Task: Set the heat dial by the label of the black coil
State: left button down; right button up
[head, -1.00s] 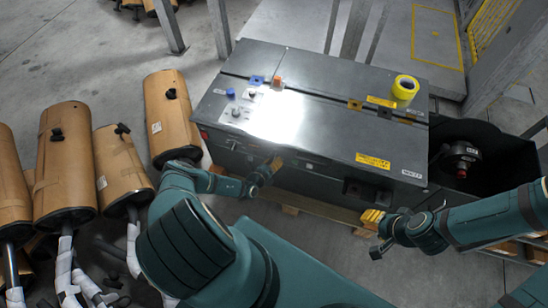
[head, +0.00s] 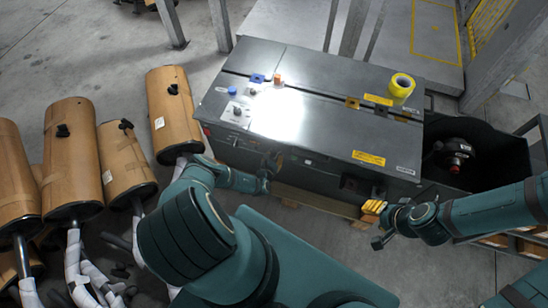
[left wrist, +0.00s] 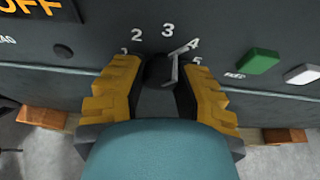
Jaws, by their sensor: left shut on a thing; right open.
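The heat dial (left wrist: 160,70) is a dark knob on the machine's front panel, with numbers 1 to 5 around it in the left wrist view. A pale pointer on it slants up right, close to the 4. My left gripper (left wrist: 160,88) has its yellow fingers on both sides of the knob, shut on it. In the head view this gripper (head: 272,164) is at the machine's front face. My right gripper (head: 376,222) is open and empty in front of the machine's right end. I cannot make out a black coil or its label for certain.
The grey machine (head: 310,125) carries a yellow tape roll (head: 401,87) on top. A black bin (head: 500,160) at right holds a dark part (head: 458,155) with a red piece. Brown mufflers (head: 72,160) stand at left. A green button (left wrist: 258,61) is right of the dial.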

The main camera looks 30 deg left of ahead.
pick_arm(q)
jog(key=shift+w+r, duration=0.1)
dwell(0.3)
jog(key=c, duration=0.6)
grip_release()
jog(key=shift+c, duration=0.2)
jog(key=v, duration=1.2)
jog(key=shift+d, duration=0.15)
